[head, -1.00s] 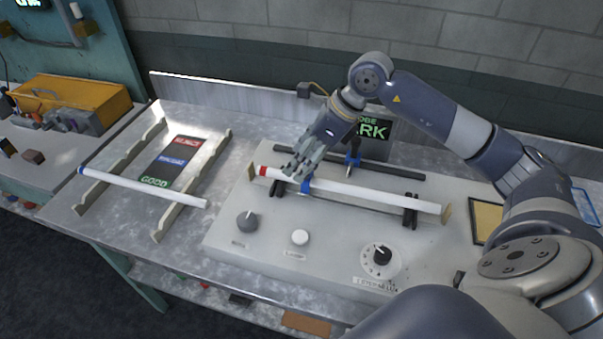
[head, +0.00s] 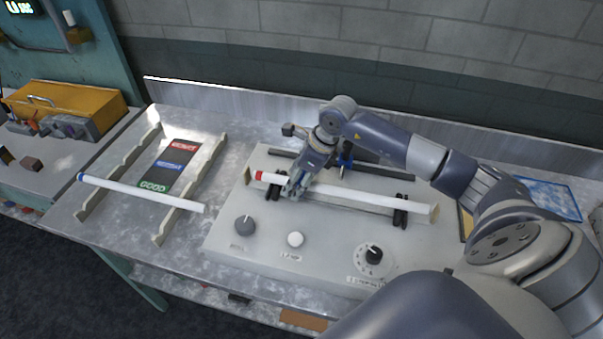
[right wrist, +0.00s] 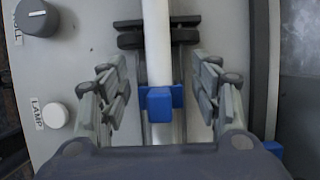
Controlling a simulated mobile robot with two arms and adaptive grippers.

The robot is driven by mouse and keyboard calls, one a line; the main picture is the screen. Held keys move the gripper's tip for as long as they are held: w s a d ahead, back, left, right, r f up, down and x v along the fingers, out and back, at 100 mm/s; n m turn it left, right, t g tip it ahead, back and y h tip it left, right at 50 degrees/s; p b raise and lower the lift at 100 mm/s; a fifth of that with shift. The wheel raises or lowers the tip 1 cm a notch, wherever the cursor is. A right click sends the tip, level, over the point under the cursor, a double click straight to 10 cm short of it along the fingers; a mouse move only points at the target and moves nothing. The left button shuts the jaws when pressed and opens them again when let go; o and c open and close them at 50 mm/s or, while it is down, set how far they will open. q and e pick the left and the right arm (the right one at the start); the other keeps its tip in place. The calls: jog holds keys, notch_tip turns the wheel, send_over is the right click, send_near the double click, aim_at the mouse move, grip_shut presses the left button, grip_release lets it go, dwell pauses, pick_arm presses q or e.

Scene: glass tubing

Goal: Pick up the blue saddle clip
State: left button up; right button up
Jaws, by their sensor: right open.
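The blue saddle clip (right wrist: 160,103) sits on a white glass tube (right wrist: 157,50), between the two fingers of my right gripper (right wrist: 160,85) in the right wrist view. The fingers are open, one on each side of the clip, with gaps visible between them and it. In the head view my right gripper (head: 294,188) is over the left part of the red-ended tube (head: 370,196) and hides most of the clip. The tube lies on dark supports on a pale console. My left gripper is not in view.
A second blue part (head: 346,158) is by the dark rail behind the tube. The console has a grey knob (head: 245,225), a white lamp button (head: 295,239) and a black dial (head: 373,254). Another white tube (head: 140,192) rests across a rack at left.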

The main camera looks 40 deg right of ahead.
jog(key=shift+w+a+f, duration=0.1)
jog(key=shift+w+f, duration=0.05)
jog(key=shift+f, duration=0.3)
jog(key=shift+c, duration=0.5)
jog(key=c, duration=0.8)
